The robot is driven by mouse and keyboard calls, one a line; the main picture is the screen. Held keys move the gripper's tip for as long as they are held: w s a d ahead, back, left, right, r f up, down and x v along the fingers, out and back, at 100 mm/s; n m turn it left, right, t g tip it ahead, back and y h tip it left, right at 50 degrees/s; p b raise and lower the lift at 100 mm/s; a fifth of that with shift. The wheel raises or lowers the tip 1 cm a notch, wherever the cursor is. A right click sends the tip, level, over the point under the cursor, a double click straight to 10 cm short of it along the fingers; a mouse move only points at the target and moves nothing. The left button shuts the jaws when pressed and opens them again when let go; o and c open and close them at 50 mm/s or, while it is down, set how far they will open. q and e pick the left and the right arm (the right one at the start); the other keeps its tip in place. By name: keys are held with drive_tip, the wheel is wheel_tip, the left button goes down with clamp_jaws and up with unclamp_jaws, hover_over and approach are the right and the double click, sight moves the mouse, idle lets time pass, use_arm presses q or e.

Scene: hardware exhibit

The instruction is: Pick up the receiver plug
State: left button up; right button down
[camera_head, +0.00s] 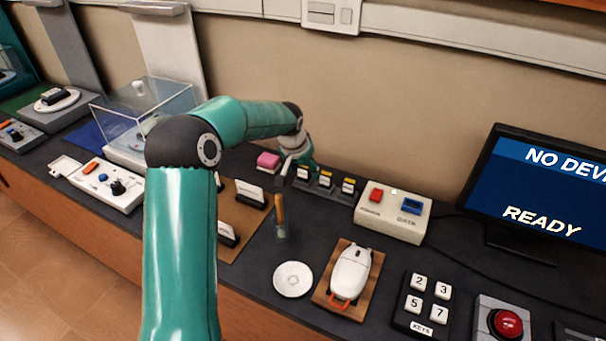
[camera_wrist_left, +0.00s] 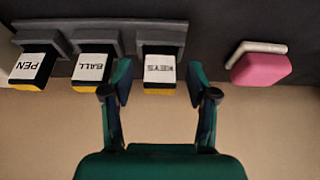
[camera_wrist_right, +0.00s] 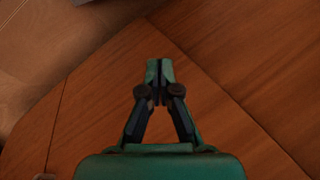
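Three black-and-yellow plugs with white labels sit in a row of grey holders near the wall. In the left wrist view their labels read KEYS (camera_wrist_left: 159,70), BALL (camera_wrist_left: 90,68) and PEN (camera_wrist_left: 31,68). No label reads receiver. My left gripper (camera_head: 291,165) is at the left end of this row in the head view. In the left wrist view my left gripper (camera_wrist_left: 160,85) is open, with its fingers on either side of the KEYS plug and visible gaps between. My right gripper (camera_wrist_right: 160,72) is shut and empty over wooden surfaces, and is not seen in the head view.
A pink block (camera_head: 268,160) lies left of the row. A white box (camera_head: 393,221) with a red and a blue piece stands right of it. A monitor (camera_head: 540,185) reads READY. A white mouse (camera_head: 351,269) and a tool with an orange handle (camera_head: 279,208) are nearer.

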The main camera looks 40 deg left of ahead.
use_arm(q)
drive_tip(key=c, duration=0.8)
drive_tip(key=shift+r, duration=0.2)
